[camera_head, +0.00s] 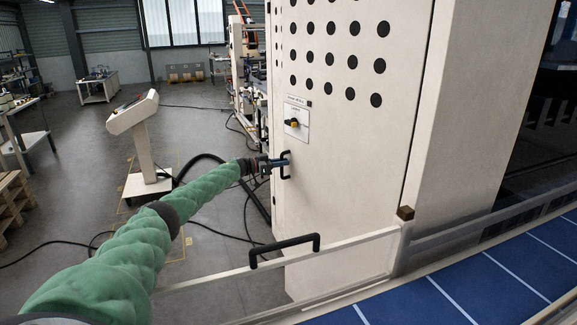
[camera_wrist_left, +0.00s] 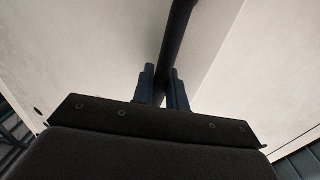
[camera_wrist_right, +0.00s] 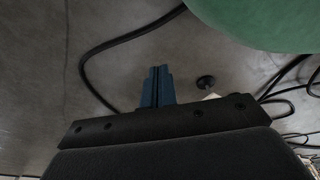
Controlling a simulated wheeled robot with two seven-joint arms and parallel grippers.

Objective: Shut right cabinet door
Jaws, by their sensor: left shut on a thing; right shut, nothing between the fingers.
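The cabinet door (camera_head: 345,150) is a tall off-white panel with rows of black round holes near its top and a small labelled switch (camera_head: 292,122). A black handle (camera_head: 286,170) sits on its left side. My left gripper (camera_head: 284,163) is shut on this handle. In the left wrist view the dark handle bar (camera_wrist_left: 178,40) runs between the two fingers (camera_wrist_left: 164,95). The door's right edge lies close to a wide cabinet post (camera_head: 465,120); I cannot tell whether it is fully closed. My right gripper (camera_wrist_right: 157,88) is shut and empty in the right wrist view, above the grey floor.
A low rail with a black handle (camera_head: 285,247) crosses in front of the door. A blue striped surface (camera_head: 480,285) lies at the lower right. Black cables (camera_head: 60,255) lie on the floor.

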